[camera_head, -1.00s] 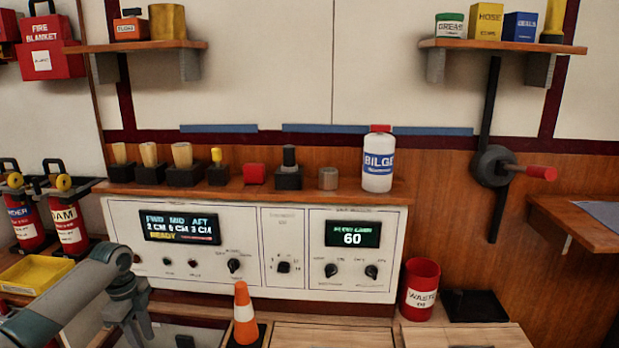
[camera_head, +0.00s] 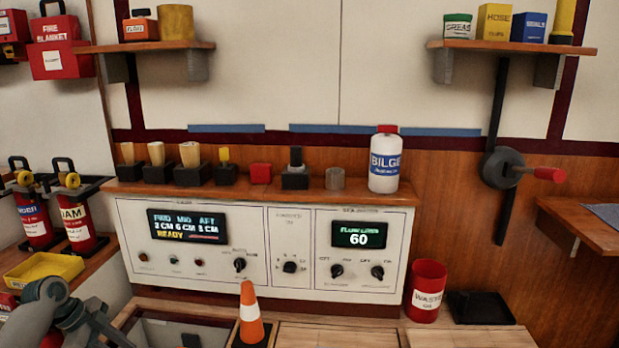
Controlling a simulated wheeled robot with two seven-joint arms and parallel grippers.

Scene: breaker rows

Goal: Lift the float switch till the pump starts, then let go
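My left arm comes in at the lower left, and part of its wrist and gripper (camera_head: 100,326) shows near the left edge of an open floor hatch (camera_head: 165,330). Its fingertips are not clear, so I cannot tell whether it is open or shut. A small dark object (camera_head: 190,340) shows in the hatch at the bottom edge; I cannot tell whether it is the float switch. The white control panel (camera_head: 295,225) has a left display (camera_head: 187,225) with FWD, MID, AFT levels and READY, and a right display (camera_head: 360,234) reading 60. My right gripper is out of view.
An orange cone (camera_head: 249,315) stands at the hatch's right side. A red waste bin (camera_head: 426,291) and a black tray (camera_head: 482,307) are farther right. A yellow tray (camera_head: 42,270) and red extinguishers (camera_head: 75,214) are at left. A bilge bottle (camera_head: 385,163) stands on the ledge above the panel.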

